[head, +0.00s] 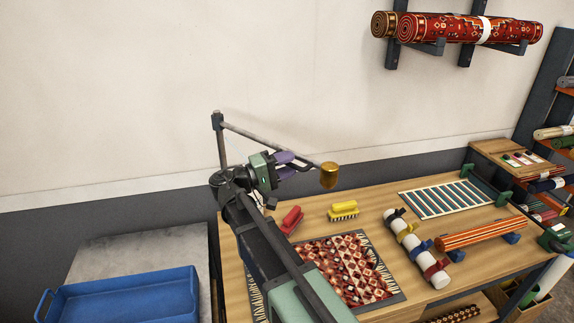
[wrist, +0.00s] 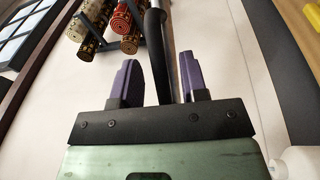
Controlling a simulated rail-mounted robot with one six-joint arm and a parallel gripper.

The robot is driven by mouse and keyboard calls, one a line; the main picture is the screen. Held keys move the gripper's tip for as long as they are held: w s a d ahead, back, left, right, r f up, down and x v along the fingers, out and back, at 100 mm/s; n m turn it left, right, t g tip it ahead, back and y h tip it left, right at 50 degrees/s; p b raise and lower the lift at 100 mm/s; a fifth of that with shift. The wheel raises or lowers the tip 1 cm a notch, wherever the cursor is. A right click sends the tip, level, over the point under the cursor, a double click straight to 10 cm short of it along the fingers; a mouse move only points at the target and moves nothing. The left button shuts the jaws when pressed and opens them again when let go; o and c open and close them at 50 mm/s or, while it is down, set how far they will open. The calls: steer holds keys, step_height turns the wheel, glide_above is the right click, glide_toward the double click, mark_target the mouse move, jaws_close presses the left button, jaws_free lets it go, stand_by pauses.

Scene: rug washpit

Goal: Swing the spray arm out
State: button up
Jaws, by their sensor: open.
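The spray arm (head: 265,138) is a thin grey rod. It runs from a dark upright post (head: 220,140) at the table's back left to a brass spray head (head: 329,175) hanging over the table. My gripper (head: 300,164) has purple fingers and is open, close to the rod's outer half. In the wrist view my gripper (wrist: 160,78) shows its two fingers apart. The spray arm (wrist: 154,50), with a dark thicker part, passes through the gap between them as seen there. I cannot tell whether either finger touches it.
A patterned rug (head: 345,268), a red brush (head: 292,220) and a yellow brush (head: 343,211) lie on the wooden table below. A white roll with coloured straps (head: 415,245) lies to the right. A blue tray (head: 125,298) is at lower left. Rolled rugs (head: 455,30) rest on wall brackets.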

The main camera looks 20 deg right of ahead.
steer(key=a+f+b, duration=0.1)
steer(key=a, duration=0.9)
steer(key=shift+s+a+f, duration=0.2)
steer(key=shift+s+a, duration=0.1)
steer(key=shift+s, duration=0.05)
steer(key=s+d+f+y+b, duration=0.2)
steer(key=s+f+y, duration=0.6)
steer(key=f, duration=0.4)
steer(key=s+d+f+g+y+b, duration=0.1)
steer(key=s+d+f+y+b, duration=0.1)
steer(key=s+f+y, duration=0.7)
steer(key=shift+s+f+y+b, duration=0.25)
steer(key=shift+f+y+b, duration=0.15)
steer(key=shift+f+y, duration=0.9)
